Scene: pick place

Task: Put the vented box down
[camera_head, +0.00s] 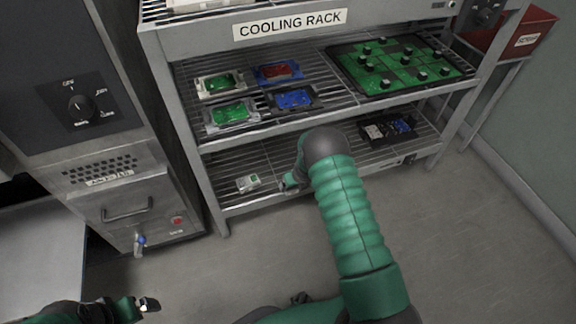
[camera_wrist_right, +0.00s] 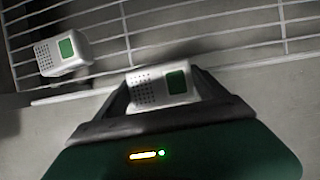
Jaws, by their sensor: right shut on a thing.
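A white vented box (camera_wrist_right: 162,87) with small holes and a dark green panel is between the fingers of my right gripper (camera_wrist_right: 166,92) in the right wrist view. The gripper is shut on it. In the head view my right gripper (camera_head: 290,183) is at the front of the cooling rack's lower shelf (camera_head: 325,168), and the held box is hidden or too small to make out. A second, similar white box (camera_head: 248,183) sits on that shelf to the left; it also shows in the wrist view (camera_wrist_right: 62,52). My left gripper (camera_head: 148,304) is low at left, away from the rack; its opening is unclear.
The upper shelf holds several green, red and blue boards (camera_head: 222,84) and a large green board (camera_head: 402,64). A dark tray with parts (camera_head: 388,130) is on the lower shelf at right. An oven (camera_head: 125,205) stands left of the rack. Shelf wires between the second box and the gripper are bare.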

